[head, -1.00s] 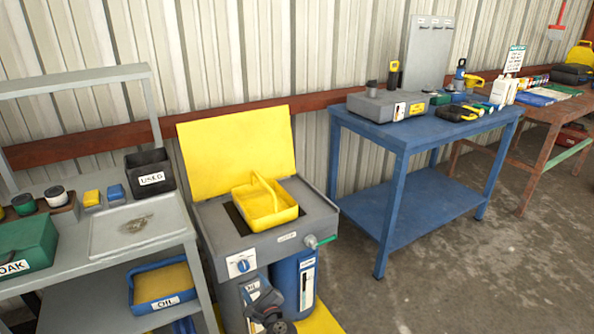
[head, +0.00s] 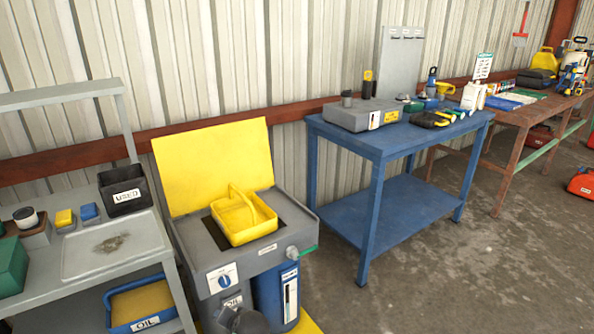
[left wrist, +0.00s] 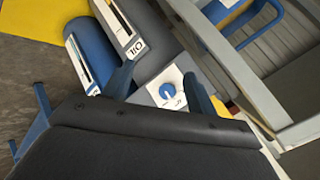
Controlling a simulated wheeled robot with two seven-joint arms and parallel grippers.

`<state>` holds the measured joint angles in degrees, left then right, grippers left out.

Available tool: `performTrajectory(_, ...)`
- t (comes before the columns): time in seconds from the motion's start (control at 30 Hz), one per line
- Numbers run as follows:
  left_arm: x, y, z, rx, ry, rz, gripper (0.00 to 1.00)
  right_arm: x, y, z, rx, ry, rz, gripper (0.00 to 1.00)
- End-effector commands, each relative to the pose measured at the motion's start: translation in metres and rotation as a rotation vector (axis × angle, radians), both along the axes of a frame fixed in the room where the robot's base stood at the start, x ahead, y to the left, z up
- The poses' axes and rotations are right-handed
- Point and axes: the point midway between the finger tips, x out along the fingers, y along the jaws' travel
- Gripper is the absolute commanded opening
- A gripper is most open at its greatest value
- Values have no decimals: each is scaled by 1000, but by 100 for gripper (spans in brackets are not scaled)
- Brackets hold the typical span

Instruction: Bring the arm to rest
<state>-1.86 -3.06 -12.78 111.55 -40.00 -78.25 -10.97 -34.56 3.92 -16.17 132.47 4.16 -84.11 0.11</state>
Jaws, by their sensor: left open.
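My left gripper (left wrist: 162,84) shows in the left wrist view with two blue-grey fingers spread apart and nothing between them. The dial panel (left wrist: 170,97) of the grey parts washer shows beyond and between the fingers. In the head view, only a dark piece of my left arm shows at the bottom edge, in front of the parts washer (head: 215,257); the fingers cannot be made out there. The washer has a raised yellow lid (head: 213,165) and a yellow basket (head: 245,222) on top. My right gripper is in neither view.
A grey bench (head: 75,283) at left holds a USED bin (head: 123,190) and a blue-rimmed OIL tray (head: 118,318) on its lower shelf. A blue table (head: 375,149) stands right of the washer. Concrete floor (head: 440,270) is clear at lower right.

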Motion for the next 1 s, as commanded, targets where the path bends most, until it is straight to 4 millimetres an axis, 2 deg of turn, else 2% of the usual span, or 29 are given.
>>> performTrajectory(0.17, -59, -26, 19, -340, 40, 52, 57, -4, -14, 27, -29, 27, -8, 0)
performTrajectory(0.27, -103, -43, 32, -505, 92, 51, 57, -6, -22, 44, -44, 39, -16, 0)
performTrajectory(0.3, -123, -50, 38, -564, 118, 41, 57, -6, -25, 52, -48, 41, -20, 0)
performTrajectory(0.5, -207, -69, 63, -731, 218, -30, 57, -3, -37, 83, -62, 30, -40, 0)
performTrajectory(0.6, -242, -70, 69, -759, 251, -40, 57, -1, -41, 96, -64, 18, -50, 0)
performTrajectory(0.7, -276, -65, 66, -754, 291, -26, 57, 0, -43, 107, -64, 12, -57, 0)
performTrajectory(0.8, -307, -62, 55, -747, 345, -7, 57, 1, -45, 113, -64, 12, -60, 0)
performTrajectory(0.9, -332, -60, 45, -742, 390, 8, 57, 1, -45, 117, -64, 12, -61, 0)
performTrajectory(1.0, -348, -59, 40, -739, 419, 19, 57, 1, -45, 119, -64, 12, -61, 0)
